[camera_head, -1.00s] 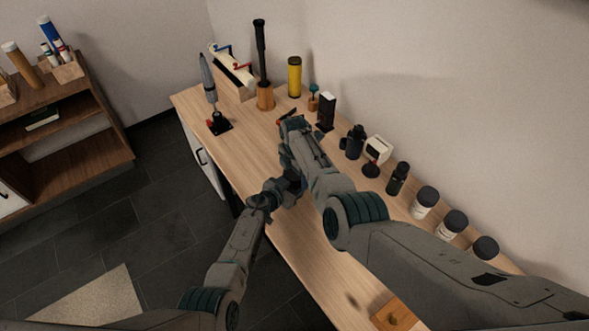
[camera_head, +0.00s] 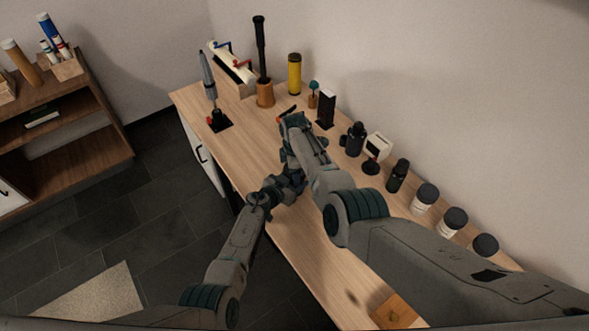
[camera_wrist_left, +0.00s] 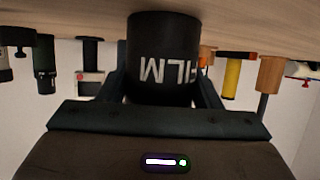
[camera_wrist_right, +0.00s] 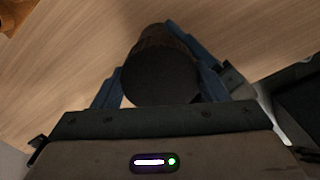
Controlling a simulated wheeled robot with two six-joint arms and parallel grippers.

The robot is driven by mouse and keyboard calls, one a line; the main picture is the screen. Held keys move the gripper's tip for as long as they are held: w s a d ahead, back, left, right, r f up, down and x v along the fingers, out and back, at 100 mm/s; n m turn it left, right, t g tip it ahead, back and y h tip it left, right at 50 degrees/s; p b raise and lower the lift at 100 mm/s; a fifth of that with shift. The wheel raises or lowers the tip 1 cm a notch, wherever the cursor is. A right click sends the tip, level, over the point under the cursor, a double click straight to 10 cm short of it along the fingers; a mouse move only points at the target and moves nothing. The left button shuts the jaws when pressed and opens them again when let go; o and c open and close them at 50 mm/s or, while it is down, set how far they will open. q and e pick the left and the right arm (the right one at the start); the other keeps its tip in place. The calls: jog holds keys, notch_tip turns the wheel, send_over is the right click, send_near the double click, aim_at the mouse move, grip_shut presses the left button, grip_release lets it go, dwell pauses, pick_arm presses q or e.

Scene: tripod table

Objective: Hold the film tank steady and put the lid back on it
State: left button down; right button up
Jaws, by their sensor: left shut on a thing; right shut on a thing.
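The film tank (camera_wrist_left: 163,58) is a black cylinder with white FILM lettering, upside down in the left wrist view. My left gripper (camera_wrist_left: 163,75) is shut on it, one finger on each side, with its base against the table. My right gripper (camera_wrist_right: 158,70) is shut on a round black piece, apparently the lid (camera_wrist_right: 160,80), seen end-on in the right wrist view. A darker brownish part shows beyond it. I cannot tell whether the lid touches the tank. In the head view both hands meet at the middle of the table, and my arms hide tank and lid.
The wooden table (camera_head: 340,265) has a row of things along the wall: a yellow cylinder (camera_head: 294,74), a black bottle (camera_head: 397,176) and several dark-lidded jars (camera_head: 424,198). A pen-like tool on a stand (camera_head: 209,78) is at the far left corner. A wooden block (camera_head: 397,312) lies at the near end.

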jog(key=shift+m, duration=0.6)
jog(key=o, duration=1.1)
jog(key=shift+r, duration=2.3)
jog(key=shift+c, duration=0.4)
jog(key=r+n, duration=0.1)
jog(key=n, duration=0.1)
jog(key=shift+r+n, duration=0.15)
jog(key=shift+n, duration=0.15)
notch_tip(320, 180, up, 2)
jog(key=n, duration=0.4)
